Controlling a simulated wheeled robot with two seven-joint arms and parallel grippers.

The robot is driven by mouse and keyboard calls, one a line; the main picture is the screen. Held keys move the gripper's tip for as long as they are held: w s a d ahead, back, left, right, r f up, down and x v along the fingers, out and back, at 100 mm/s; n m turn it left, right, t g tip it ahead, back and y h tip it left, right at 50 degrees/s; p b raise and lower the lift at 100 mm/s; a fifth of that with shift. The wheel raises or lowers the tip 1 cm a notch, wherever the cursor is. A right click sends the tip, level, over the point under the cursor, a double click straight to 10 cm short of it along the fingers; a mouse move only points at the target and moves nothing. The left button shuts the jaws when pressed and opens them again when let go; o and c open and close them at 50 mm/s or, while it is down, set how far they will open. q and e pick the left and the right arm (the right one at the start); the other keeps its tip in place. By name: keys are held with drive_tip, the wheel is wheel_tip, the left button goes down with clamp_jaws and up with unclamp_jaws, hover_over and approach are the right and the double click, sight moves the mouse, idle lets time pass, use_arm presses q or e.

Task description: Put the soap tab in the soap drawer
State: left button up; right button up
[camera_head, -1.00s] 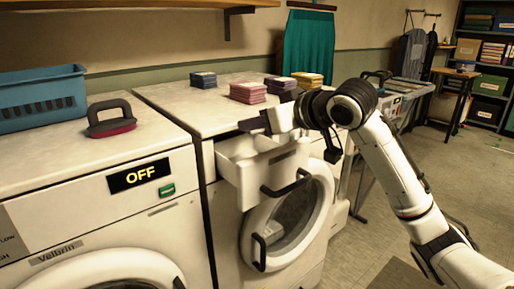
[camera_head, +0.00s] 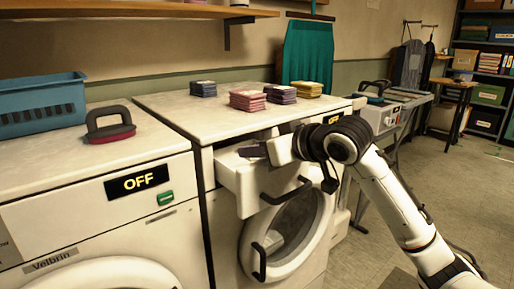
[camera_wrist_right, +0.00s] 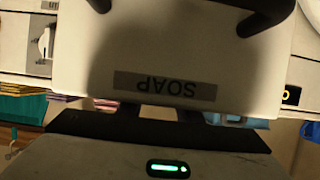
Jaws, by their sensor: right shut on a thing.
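The soap drawer (camera_head: 229,178) is pulled out of the right-hand washer (camera_head: 180,102), open at the top, with a dark handle on its front. The wrist view shows the drawer front (camera_wrist_right: 165,60) close up, its SOAP label upside down. My right gripper (camera_head: 264,150) is shut at the drawer's open top. A small dark purplish piece, which looks like the soap tab (camera_head: 250,151), shows at its fingertips. The fingers hide part of it, and I cannot tell whether it touches the drawer's inside. My left gripper is out of view.
A blue basket (camera_head: 40,103) and a dark-handled iron-like object (camera_head: 109,124) sit on the left washer.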

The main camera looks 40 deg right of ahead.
drive_tip(key=shift+f, duration=0.2)
drive_tip(key=o, duration=1)
drive_tip(key=shift+f, duration=0.1)
drive_tip(key=v, duration=0.4)
drive_tip(key=r+v, duration=0.1)
drive_tip(key=v, duration=0.7)
drive_tip(key=shift+r, duration=0.3)
drive_tip(key=shift+a, duration=0.1)
